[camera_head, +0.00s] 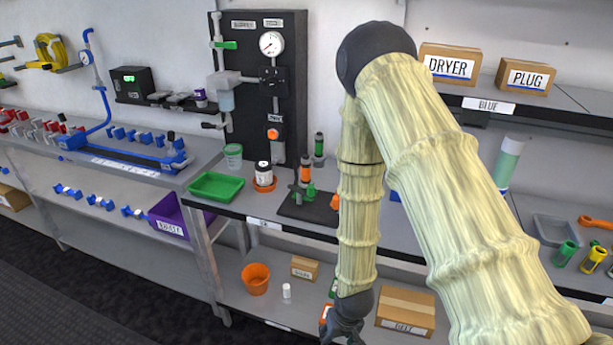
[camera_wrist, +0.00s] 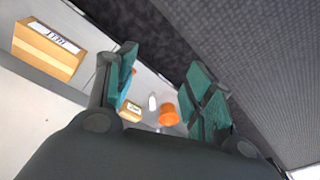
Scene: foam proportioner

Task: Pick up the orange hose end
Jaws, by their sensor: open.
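I cannot pick out an orange hose end with certainty in either view. In the head view a small orange piece (camera_head: 335,202) shows beside my arm at the edge of a dark board (camera_head: 305,208), partly hidden. An orange and black upright piece (camera_head: 305,170) stands on that board. My gripper (camera_head: 327,318) hangs low in front of the lower shelf. In the wrist view my gripper (camera_wrist: 165,80) is open, with green finger pads apart and nothing between them. My arm covers part of the bench.
The lower shelf (camera_head: 225,255) holds an orange pot (camera_head: 255,279), a small white bottle (camera_head: 287,291) and cardboard boxes (camera_head: 405,311) close to my gripper. A green tray (camera_head: 216,186) and orange-lidded or green containers stand on the bench above. Dark floor lies in front.

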